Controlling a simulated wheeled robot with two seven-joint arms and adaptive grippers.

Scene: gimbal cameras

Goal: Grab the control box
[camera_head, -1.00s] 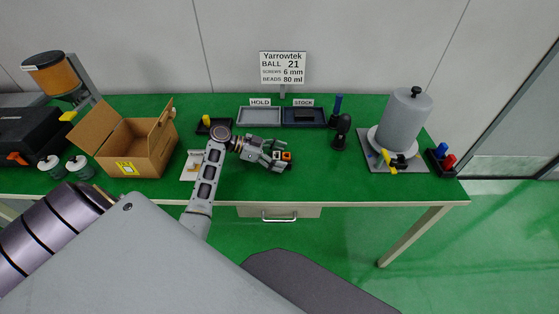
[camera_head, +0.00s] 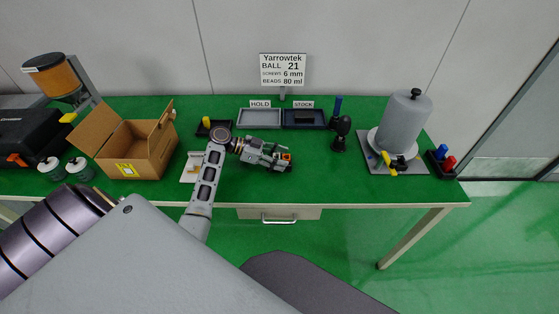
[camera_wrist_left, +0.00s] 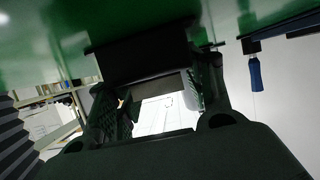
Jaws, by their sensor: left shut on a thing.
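The control box (camera_head: 287,158) is a small dark box with an orange part showing at its far right end. It is at the middle of the green table, mostly hidden by my left gripper (camera_head: 276,160). That gripper reaches in from the left, low over the table, and is shut on the box. In the left wrist view the dark box (camera_wrist_left: 140,55) lies between the two fingers of the gripper (camera_wrist_left: 158,82). I cannot tell whether the box touches the table. My right gripper is not in view.
Grey HOLD tray (camera_head: 260,118) and dark STOCK tray (camera_head: 304,118) stand behind. A black upright object (camera_head: 340,134) and a grey cylinder on a plate (camera_head: 405,122) are to the right. An open cardboard box (camera_head: 138,150) is at left. The green table front right is clear.

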